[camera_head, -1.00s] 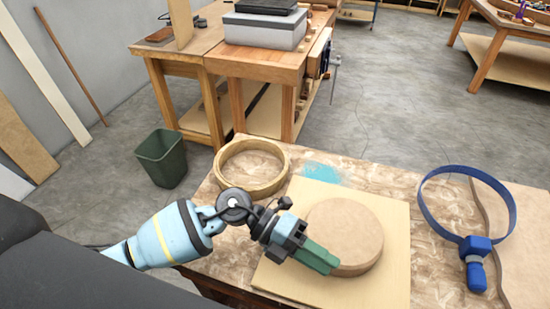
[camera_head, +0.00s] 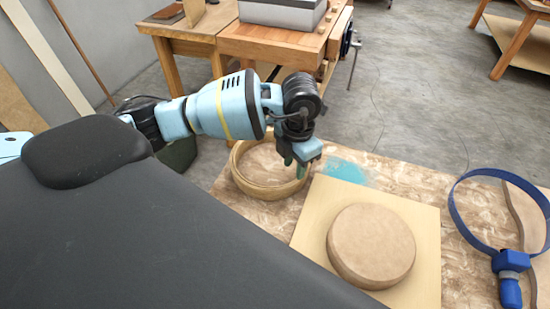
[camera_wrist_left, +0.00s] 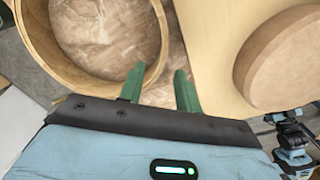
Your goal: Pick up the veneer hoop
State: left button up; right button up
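The veneer hoop (camera_head: 262,190), a pale wooden ring, lies on the worktable at its far left. In the left wrist view the hoop (camera_wrist_left: 75,82) fills the upper left. My left gripper (camera_head: 300,170) points down at the hoop's right rim. In the left wrist view my left gripper (camera_wrist_left: 160,78) is open, its green fingers on either side of the rim in the picture. How deep the fingertips reach is unclear. Light-blue and black parts, seemingly of my right arm, show at the lower right of the wrist view; no fingertips can be made out there.
A round wooden form (camera_head: 371,245) on a pale square board (camera_head: 312,225) stands right of the hoop. A blue band clamp (camera_head: 508,262) lies at the table's right. A teal stain (camera_head: 347,171) marks the tabletop. A workbench (camera_head: 255,45) stands behind.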

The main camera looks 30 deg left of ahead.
aim_at(294, 181)
pick_arm(q)
jog(key=shift+s+d+f, duration=0.1)
jog(key=shift+f, duration=3.85)
grip_shut()
